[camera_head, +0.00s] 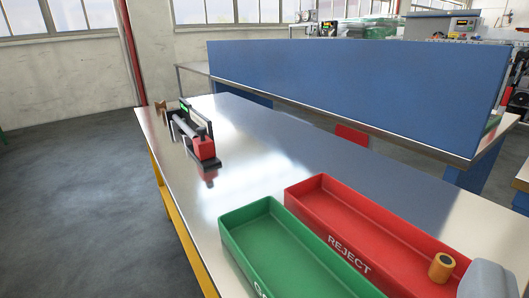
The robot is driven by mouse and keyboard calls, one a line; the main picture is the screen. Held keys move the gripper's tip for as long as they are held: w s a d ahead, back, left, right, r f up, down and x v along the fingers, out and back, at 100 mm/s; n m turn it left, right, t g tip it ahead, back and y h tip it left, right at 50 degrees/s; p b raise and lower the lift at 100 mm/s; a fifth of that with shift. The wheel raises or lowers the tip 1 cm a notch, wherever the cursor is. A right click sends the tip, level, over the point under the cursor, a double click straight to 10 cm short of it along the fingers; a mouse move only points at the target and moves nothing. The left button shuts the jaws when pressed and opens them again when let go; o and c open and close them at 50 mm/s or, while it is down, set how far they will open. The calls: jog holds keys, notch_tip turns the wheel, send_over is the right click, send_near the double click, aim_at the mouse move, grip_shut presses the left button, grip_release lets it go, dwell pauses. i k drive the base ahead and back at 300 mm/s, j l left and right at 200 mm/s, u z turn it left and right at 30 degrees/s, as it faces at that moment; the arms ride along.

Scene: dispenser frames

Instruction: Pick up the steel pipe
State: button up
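A grey cylinder (186,127), which looks like the steel pipe, lies along a small device on the metal table. The device has a black frame, a small green display and a red block (203,148) at its near end. The cylinder is small in the picture, so I cannot tell exactly how it is held there. My gripper's fingers do not show. A pale grey rounded shape cuts into the bottom right corner, and I cannot tell what it is.
A green bin (230,241) and a red bin marked REJECT (294,195) stand on the near part of the table (250,134). A brass-coloured hollow piece (441,267) is at the red bin's right end. A blue panel (350,86) stands behind. The table around the device is mostly clear.

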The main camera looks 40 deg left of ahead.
aim_at(190, 133)
jog(key=u, duration=1.6)
jog(key=i+j+z, duration=0.3)
jog(key=i+j, duration=0.2)
jog(key=i+j+z, duration=0.25)
jog(key=i+j, duration=0.2)
jog(key=j, duration=0.25)
jog(key=i+j+z, duration=0.3)
jog(key=j, duration=0.4)
jog(key=i+j+z, duration=0.15)
jog(key=j, duration=0.25)
jog(key=i, duration=0.1)
